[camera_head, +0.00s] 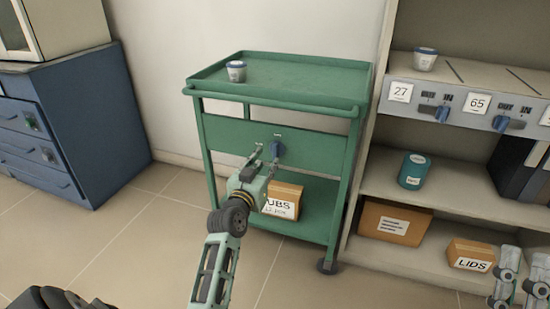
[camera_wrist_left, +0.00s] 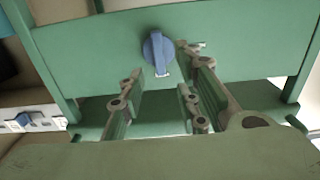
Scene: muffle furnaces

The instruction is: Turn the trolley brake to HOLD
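The green trolley (camera_head: 222,133) stands against the wall, with a blue brake knob (camera_head: 278,148) on its front panel. In the left wrist view the knob (camera_wrist_left: 154,50) has a pale mark at its lower end. Small labels sit by it, too small to read. My left gripper (camera_head: 266,156) is open in front of the panel, close to the knob. In the left wrist view its fingers (camera_wrist_left: 160,62) are spread, one to each side of the knob in the picture; contact cannot be told. My right gripper (camera_head: 523,254) is at the lower right, its fingers apart and empty.
At right, a shelf unit (camera_head: 450,186) holds a teal jar (camera_head: 414,171), cartons and other blue knobs (camera_head: 442,114). A blue cabinet (camera_head: 95,110) stands at left.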

